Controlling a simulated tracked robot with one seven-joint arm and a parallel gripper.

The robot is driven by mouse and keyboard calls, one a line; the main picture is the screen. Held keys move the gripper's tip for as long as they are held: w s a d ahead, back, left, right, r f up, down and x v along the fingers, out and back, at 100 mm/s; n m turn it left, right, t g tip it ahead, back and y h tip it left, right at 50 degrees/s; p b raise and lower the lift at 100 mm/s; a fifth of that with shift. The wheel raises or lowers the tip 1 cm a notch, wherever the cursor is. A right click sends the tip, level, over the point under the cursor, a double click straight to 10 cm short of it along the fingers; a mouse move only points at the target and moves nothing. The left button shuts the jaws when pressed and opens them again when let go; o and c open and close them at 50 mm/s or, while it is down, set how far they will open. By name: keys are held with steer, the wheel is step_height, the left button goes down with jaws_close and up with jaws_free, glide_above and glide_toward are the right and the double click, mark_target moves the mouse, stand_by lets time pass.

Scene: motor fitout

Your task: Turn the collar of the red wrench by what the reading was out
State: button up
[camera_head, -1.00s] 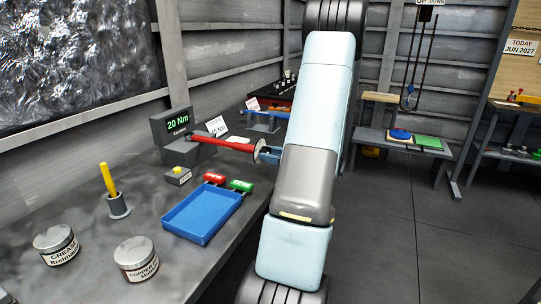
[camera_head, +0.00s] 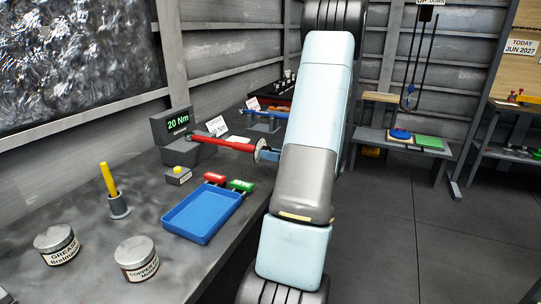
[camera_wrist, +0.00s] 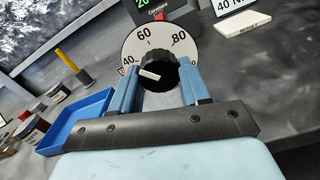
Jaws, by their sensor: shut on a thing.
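The red wrench (camera_head: 228,143) lies level, its left end at the grey tester (camera_head: 172,140), whose green display reads 20 Nm. A round white dial (camera_head: 259,150) sits at its right end. In the wrist view the dial (camera_wrist: 137,48) shows 40, 60 and 80 around a black collar (camera_wrist: 158,67) with a white pointer bar. The bar slants down to the right; its setting is hard to read. My gripper (camera_wrist: 158,82) has its blue fingers on either side of the collar, shut on it. In the head view my arm hides most of the gripper.
Open floor lies right of my arm.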

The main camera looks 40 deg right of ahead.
steer(key=m, duration=0.4)
steer(key=shift+m, duration=1.9)
steer(key=o, duration=1.1)
steer(key=shift+c, duration=0.2)
steer(key=shift+s, duration=0.1)
steer(key=v, duration=1.3)
steer(key=shift+s, duration=0.3)
steer(key=shift+d+f, duration=0.1)
steer(key=shift+d, duration=0.05)
